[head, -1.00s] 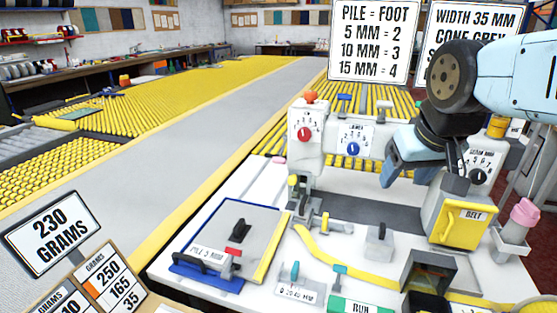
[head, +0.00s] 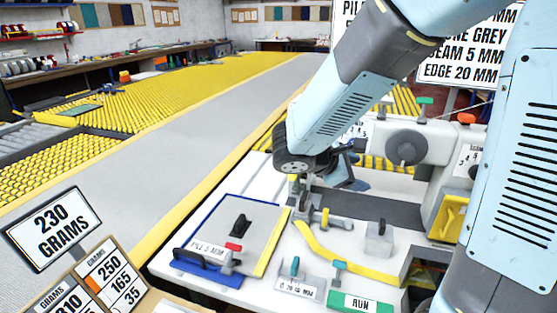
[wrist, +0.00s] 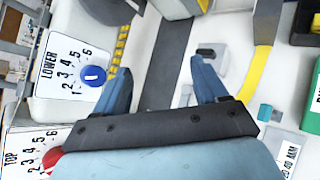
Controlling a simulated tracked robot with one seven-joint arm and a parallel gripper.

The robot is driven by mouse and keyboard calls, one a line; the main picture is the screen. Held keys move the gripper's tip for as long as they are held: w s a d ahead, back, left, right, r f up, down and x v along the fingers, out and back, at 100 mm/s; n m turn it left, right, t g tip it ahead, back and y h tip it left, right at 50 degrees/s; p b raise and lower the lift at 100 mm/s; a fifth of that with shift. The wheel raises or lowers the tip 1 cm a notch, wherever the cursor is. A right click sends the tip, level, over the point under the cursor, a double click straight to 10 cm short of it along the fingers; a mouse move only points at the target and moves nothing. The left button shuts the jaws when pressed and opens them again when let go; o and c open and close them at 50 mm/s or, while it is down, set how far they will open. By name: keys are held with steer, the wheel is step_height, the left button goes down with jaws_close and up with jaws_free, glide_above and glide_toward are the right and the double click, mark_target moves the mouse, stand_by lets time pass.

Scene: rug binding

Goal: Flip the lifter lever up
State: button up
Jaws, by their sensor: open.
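The sewing machine (head: 440,140) stands on the white table, its head end mostly hidden behind my arm in the head view. In the wrist view its white side shows a blue LOWER dial (wrist: 92,76) and a red TOP dial (wrist: 50,158). I cannot single out the lifter lever with certainty; its likely place at the head end is covered by my arm. My gripper (wrist: 160,78) is open and empty beside the machine head, its blue fingers above the grey bed strip (wrist: 168,55). It touches nothing that I can see.
A grey block (head: 379,238), a yellow tape (head: 335,253), a yellow-marked metal guide (head: 325,217) and a green RUN plate (head: 362,302) lie in front of the machine. A sample board (head: 268,225) is to the left. The long grey rug (head: 185,125) runs beyond.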

steer(key=w+a+f+n+t+y, duration=0.1)
steer(key=w+a+f+n+t, duration=0.1)
steer(key=a+n+t, duration=0.45)
steer(key=w+a+f+n+t+y, duration=0.1)
steer(key=w+a+f+n+y, duration=0.2)
steer(key=a, duration=0.6)
steer(key=w+a+f+n+t, duration=0.2)
steer(key=a+n+t, duration=0.2)
steer(key=a+n, duration=0.25)
steer(key=x, duration=1.3)
steer(key=shift+a, duration=0.4)
steer(key=shift+w, duration=0.1)
